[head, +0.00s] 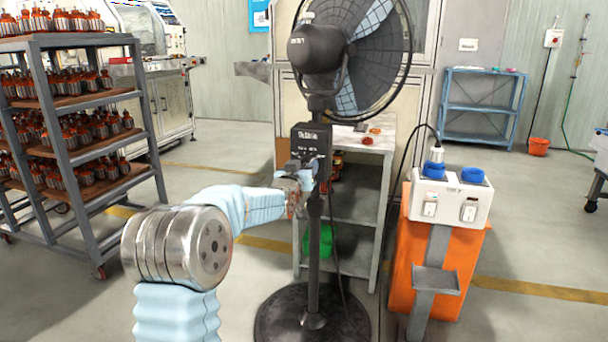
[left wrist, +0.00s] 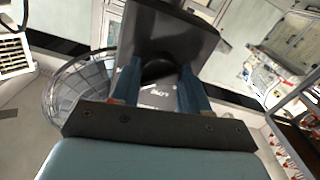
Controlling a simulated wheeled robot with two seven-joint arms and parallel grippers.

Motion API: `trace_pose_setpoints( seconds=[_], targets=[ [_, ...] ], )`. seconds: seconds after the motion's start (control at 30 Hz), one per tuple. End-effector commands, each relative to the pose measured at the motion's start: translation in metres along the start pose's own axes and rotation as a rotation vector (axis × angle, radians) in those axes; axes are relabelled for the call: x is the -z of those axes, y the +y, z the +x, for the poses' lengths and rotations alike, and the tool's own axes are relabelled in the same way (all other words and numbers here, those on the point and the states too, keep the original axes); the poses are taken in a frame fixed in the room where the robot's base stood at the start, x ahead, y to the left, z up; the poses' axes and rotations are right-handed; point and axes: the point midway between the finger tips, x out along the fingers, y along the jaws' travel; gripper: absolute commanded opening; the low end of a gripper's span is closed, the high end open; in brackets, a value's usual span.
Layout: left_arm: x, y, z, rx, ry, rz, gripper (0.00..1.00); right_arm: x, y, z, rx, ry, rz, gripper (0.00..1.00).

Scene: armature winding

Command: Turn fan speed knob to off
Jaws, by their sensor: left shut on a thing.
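The black pedestal fan (head: 318,48) stands in the middle of the head view on a pole with a round base. Its black control box (head: 311,139) sits on the pole below the motor. My left gripper (head: 306,168) is at the lower part of the control box. In the left wrist view the two blue fingers of my left gripper (left wrist: 160,92) are shut on the dark round fan speed knob (left wrist: 158,70), on the face of the control box (left wrist: 170,32). White lettering shows between the fingers. The knob's pointer is hidden, so its setting cannot be told. My right gripper is not in view.
A grey rack (head: 145,110) with several orange-topped parts stands at the left. An orange stand (head: 440,255) with a white socket box (head: 450,195) is right of the fan. A grey shelf table (head: 372,200) stands behind the pole. A cable hangs by the pole.

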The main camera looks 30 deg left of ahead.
Motion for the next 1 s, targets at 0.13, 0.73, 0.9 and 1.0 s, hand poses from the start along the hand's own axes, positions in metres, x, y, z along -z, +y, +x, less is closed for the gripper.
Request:
trace_pose_setpoints(
  seconds=[0.13, 0.73, 0.9, 1.0],
  targets=[
    [-0.006, -0.002, 0.000, 0.001, 0.003, -0.126, 0.15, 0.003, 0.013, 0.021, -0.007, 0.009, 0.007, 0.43],
    [-0.003, 0.001, 0.000, -0.001, 0.002, -0.697, 0.15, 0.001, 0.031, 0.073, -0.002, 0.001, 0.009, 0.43],
    [-0.002, 0.001, 0.000, -0.001, 0.001, -0.858, 0.15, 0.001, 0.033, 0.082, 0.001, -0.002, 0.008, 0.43],
    [-0.002, 0.002, 0.000, -0.002, 0.000, -0.954, 0.15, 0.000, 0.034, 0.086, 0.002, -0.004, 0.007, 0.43]
  ],
)
